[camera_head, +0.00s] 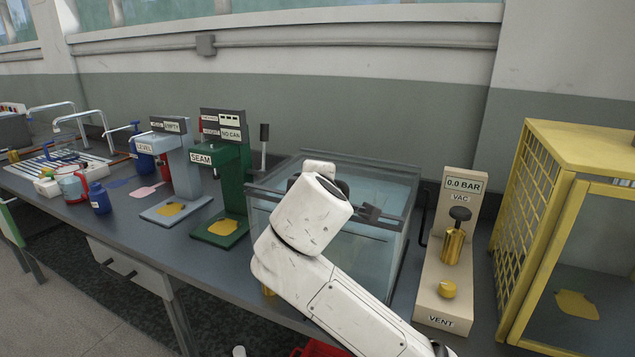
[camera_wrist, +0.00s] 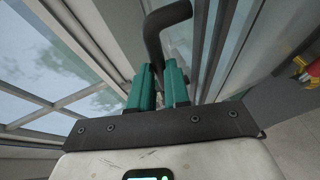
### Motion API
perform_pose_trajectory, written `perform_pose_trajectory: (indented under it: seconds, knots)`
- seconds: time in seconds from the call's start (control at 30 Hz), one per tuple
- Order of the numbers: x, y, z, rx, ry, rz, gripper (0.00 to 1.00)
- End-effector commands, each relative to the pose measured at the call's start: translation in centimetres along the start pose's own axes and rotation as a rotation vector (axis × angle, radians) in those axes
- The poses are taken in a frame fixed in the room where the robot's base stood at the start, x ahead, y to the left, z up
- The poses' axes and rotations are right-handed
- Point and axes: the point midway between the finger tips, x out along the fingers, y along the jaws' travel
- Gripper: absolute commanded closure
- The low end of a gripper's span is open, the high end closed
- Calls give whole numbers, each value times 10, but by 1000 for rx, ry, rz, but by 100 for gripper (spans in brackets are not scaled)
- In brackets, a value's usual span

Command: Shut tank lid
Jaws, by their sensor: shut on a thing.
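The tank (camera_head: 388,250) is a clear, box-shaped vessel with a grey frame, standing mid-bench in the head view. Its lid (camera_head: 385,184) is a clear panel with dark edging at the top of the tank. My arm covers much of it, so I cannot tell its exact angle. In the wrist view, my gripper (camera_wrist: 159,78) has two teal fingers shut on a dark, bent lid handle (camera_wrist: 154,36). The handle rises between the fingertips and bends to the right. In the head view my gripper is mostly hidden behind my white wrist.
Right of the tank stands a beige vacuum and vent unit (camera_head: 443,275), then a yellow mesh cage (camera_head: 508,220). Left are the green seamer (camera_head: 231,185) and the grey level station (camera_head: 183,170). A blue bottle (camera_head: 99,198) stands further left. The wall closes off the back.

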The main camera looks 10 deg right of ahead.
Motion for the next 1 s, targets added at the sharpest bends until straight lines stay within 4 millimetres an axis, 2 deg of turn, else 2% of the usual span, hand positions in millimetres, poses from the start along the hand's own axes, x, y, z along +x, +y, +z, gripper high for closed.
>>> perform_pose_trajectory:
  seconds: [0.03, 0.23, 0.27, 0.5, 0.67, 0.77, 1.0]
  knots:
    - [2, -12, 0, -2, -4, -24, 100]
    - [3, -14, 0, -3, -6, -30, 100]
    - [3, -15, 0, -3, -6, -30, 80]
    - [3, -14, 0, -3, -5, -28, 58]
    - [0, -12, 0, -3, -4, -25, 58]
    - [-9, -12, 0, -1, -3, -24, 58]
    - [-55, -9, -2, -1, 1, -20, 58]
